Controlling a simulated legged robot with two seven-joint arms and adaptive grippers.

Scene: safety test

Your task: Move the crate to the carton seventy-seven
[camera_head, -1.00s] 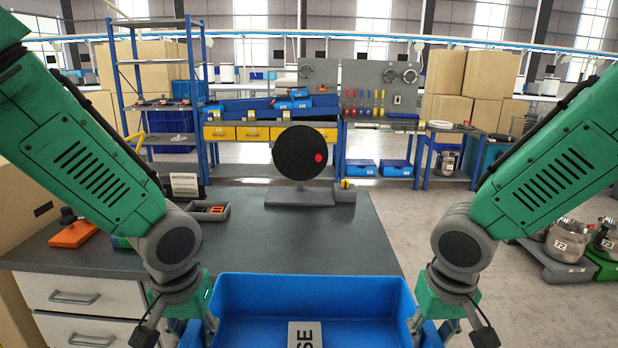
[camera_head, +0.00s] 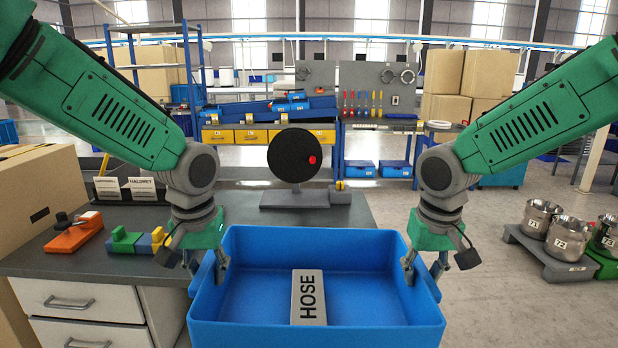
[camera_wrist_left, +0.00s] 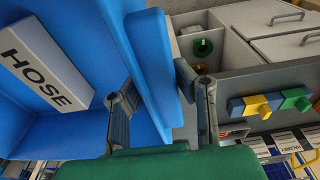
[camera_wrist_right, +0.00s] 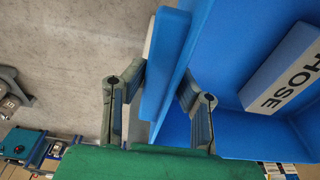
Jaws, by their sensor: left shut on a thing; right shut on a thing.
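The blue crate (camera_head: 310,335) is in the lower middle of the head view, in front of the grey workbench. A grey block labelled HOSE (camera_head: 309,298) lies in it. My left gripper (camera_head: 206,268) is shut on the crate's left wall; the left wrist view shows its fingers on both sides of the blue wall (camera_wrist_left: 150,75). My right gripper (camera_head: 424,265) is shut on the right wall, which shows between its fingers in the right wrist view (camera_wrist_right: 166,65). The crate looks about level. I cannot make out a carton marked seventy-seven.
The workbench (camera_head: 235,205) bears a black disc with a red dot (camera_head: 297,155), an orange tool (camera_head: 75,232) and coloured blocks (camera_head: 138,242). A large carton (camera_head: 40,195) stands at left. Metal pots (camera_head: 566,236) stand at right, where the floor (camera_head: 480,300) is partly clear.

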